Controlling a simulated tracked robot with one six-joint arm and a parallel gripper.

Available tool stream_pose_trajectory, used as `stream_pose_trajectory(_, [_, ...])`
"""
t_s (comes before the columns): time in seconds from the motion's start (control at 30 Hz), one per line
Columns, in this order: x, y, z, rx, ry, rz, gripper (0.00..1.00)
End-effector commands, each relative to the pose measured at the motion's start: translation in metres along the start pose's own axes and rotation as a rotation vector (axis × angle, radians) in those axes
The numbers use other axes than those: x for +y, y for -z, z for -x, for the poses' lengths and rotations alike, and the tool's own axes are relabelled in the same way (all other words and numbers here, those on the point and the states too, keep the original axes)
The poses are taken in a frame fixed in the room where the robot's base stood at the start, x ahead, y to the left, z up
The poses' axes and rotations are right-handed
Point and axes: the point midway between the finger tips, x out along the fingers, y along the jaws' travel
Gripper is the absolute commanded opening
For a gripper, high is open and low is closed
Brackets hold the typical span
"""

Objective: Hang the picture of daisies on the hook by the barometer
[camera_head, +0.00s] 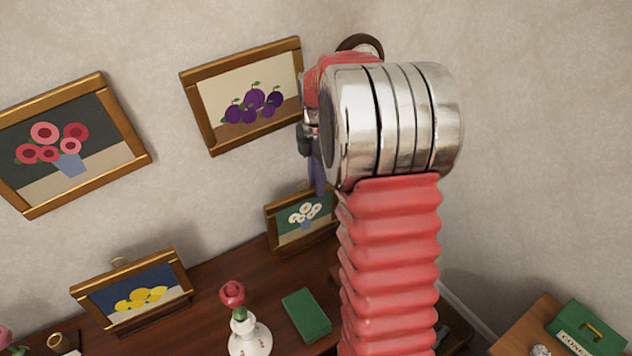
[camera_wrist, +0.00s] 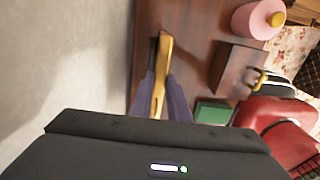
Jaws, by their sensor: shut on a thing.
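The picture of daisies (camera_head: 303,219) has a gold frame, a green ground and white flowers. It stands on the dark wooden top, near the wall. My gripper (camera_wrist: 160,88) is shut on the top edge of its frame (camera_wrist: 162,75), with one purple finger on each side. In the head view a purple finger (camera_head: 319,176) shows just above the frame, and my arm covers most of the gripper. A dark round rim (camera_head: 362,43) on the wall, perhaps the barometer, is mostly behind my arm. I cannot make out a hook.
Pictures of plums (camera_head: 250,95) and pink flowers (camera_head: 65,145) hang on the wall. A lemon picture (camera_head: 135,290) stands on the wooden top (camera_head: 215,290), with a rose in a white vase (camera_head: 248,338) and a green book (camera_head: 307,315). A green box (camera_head: 590,335) is at lower right.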

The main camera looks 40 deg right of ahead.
Motion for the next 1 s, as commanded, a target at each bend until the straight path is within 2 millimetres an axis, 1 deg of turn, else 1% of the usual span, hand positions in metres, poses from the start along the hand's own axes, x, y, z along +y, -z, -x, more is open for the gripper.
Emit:
stream_pose_trajectory(0.03, [0.000, 0.000, 0.000, 0.000, 0.000, 0.000, 0.17])
stream_pose_trajectory(0.27, [0.000, 0.000, 0.000, 0.000, 0.000, 0.000, 0.34])
stream_pose_trajectory(0.57, [0.000, 0.000, -0.001, 0.000, 0.000, 0.000, 0.34])
stream_pose_trajectory(0.63, [0.001, 0.000, 0.002, -0.001, -0.001, 0.000, 0.34])
stream_pose_trajectory(0.77, [0.001, 0.000, 0.014, -0.001, -0.003, 0.001, 0.34])
stream_pose_trajectory(0.87, [0.000, 0.000, 0.028, -0.001, -0.003, 0.001, 0.34])
stream_pose_trajectory(1.0, [-0.003, 0.001, 0.052, -0.002, -0.004, 0.001, 0.34])
